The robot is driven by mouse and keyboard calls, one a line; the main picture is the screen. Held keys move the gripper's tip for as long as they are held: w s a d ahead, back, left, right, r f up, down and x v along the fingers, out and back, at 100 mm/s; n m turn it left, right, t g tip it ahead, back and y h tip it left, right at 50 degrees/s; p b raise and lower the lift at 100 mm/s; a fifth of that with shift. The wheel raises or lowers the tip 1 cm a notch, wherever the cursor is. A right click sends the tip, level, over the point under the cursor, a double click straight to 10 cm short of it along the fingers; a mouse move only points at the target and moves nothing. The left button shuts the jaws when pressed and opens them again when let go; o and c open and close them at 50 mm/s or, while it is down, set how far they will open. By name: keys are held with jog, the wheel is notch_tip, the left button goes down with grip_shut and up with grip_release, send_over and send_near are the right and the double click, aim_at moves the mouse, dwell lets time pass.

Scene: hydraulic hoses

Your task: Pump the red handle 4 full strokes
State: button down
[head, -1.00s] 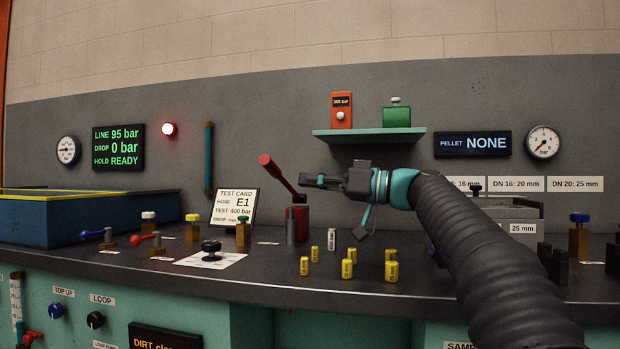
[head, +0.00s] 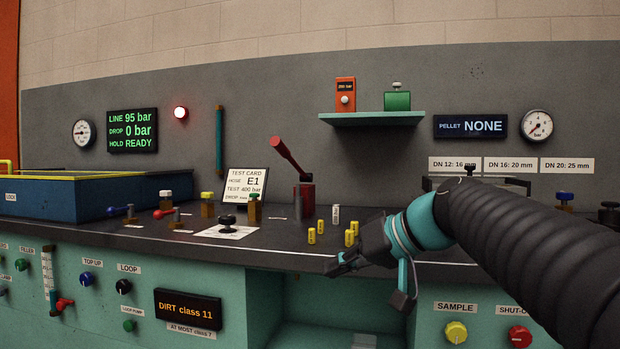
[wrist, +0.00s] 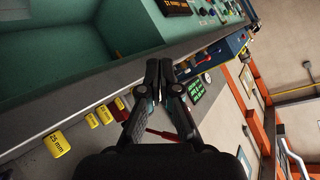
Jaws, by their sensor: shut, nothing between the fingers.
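The red handle (head: 290,156) slants up and to the left from its red pump body (head: 305,196) on the dark bench top. In the wrist view the red handle (wrist: 160,134) shows partly, behind my gripper's fingers. My gripper (head: 333,269) is at the bench's front edge, in front of and below the pump, apart from the handle. In the wrist view my gripper (wrist: 166,62) has its fingers together with nothing between them. The display (head: 133,130) reads LINE 95 bar, DROP 0 bar, HOLD READY.
Several yellow pellets (head: 312,236) stand on the bench between the pump and my gripper. A black knob (head: 227,220) on a white plate and a test card (head: 246,186) are left of the pump. A green shelf (head: 372,119) hangs above. A red lamp (head: 181,113) glows.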

jog(key=s+d+f+m+h, duration=0.2)
jog(key=s+d+f+h, duration=0.3)
jog(key=s+f, duration=0.6)
jog(key=s+d+f+m+h, duration=0.2)
jog(key=s+d+f+h, duration=0.2)
jog(key=s+d+f, duration=0.6)
notch_tip(320, 180, down, 6)
jog(key=shift+s+d+m+g+h, duration=0.15)
jog(key=shift+s+m+g+h, duration=0.25)
jog(key=shift+s, duration=0.55)
